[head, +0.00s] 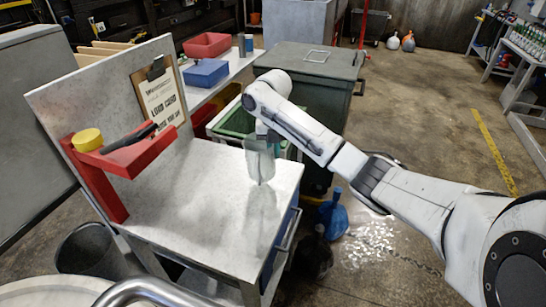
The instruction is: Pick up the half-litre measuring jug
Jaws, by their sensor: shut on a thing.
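The measuring jug (260,163) is a clear, pale see-through vessel over the right part of the grey workbench top (195,205). My gripper (265,138) reaches down from the end of my white arm and is shut on the jug near its top. The fingers are small and partly hidden by the wrist and the jug. The jug looks roughly upright, with a faint reflection on the metal below it. I cannot tell whether its base touches the bench.
A red stand (100,165) with a yellow-lidded item (88,139) is at the bench's left. A clipboard (160,95) hangs on the back panel. A green crate (238,122) and dark wheeled bin (312,85) stand behind. A blue bottle (332,215) is on the floor at right.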

